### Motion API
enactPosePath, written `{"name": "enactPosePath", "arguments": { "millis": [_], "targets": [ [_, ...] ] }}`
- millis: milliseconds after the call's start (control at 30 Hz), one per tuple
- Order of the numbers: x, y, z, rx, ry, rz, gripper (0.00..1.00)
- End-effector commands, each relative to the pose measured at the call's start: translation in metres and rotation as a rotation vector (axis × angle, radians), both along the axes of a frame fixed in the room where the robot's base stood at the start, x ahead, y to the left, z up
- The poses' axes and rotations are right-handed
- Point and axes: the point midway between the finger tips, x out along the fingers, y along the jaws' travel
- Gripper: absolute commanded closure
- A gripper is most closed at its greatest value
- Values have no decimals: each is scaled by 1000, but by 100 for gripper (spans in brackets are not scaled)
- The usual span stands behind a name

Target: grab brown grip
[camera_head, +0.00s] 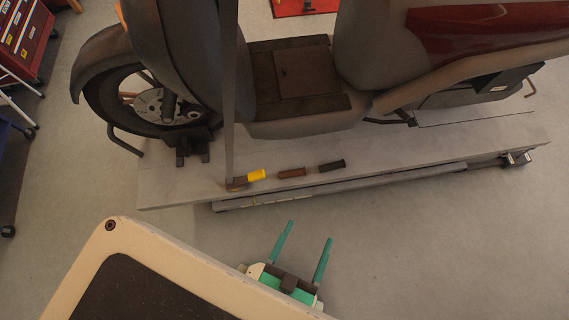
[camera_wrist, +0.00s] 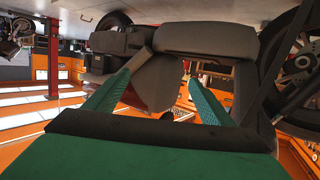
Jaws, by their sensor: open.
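The brown grip (camera_head: 291,173) lies on the edge of the grey lift platform (camera_head: 400,160), between a yellow grip (camera_head: 257,175) on its left and a black grip (camera_head: 331,165) on its right. My gripper (camera_head: 302,231) has two green fingers, spread apart and empty. In the head view it is over the floor, short of the platform edge and below the grips in the picture. The gripper also shows in the wrist view (camera_wrist: 160,82), fingers apart; I cannot make out the brown grip there.
A scooter (camera_head: 300,80) stands on the platform. A grey strap (camera_head: 229,100) runs down to the platform edge beside the yellow grip. A red tool cart (camera_head: 25,40) is at the upper left. The floor (camera_head: 430,260) right of my gripper is clear.

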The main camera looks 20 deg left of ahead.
Motion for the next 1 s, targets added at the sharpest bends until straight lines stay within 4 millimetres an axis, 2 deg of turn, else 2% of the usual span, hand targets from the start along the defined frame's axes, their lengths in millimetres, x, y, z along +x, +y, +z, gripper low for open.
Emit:
{"name": "enactPosePath", "arguments": {
  "millis": [33,100,267,400,500,600,700,800,1000],
  "targets": [
    [4,-3,-16,-6,17,-12,11],
    [9,-4,-47,-21,58,-13,0],
    [30,0,-139,-56,182,31,0],
    [55,15,-211,-76,275,120,0],
    [77,30,-255,-81,320,202,0],
    [103,46,-289,-78,345,289,0],
    [131,62,-314,-71,343,377,0],
    [158,77,-328,-64,321,458,0],
    [196,97,-336,-56,260,563,0]
  ]
}}
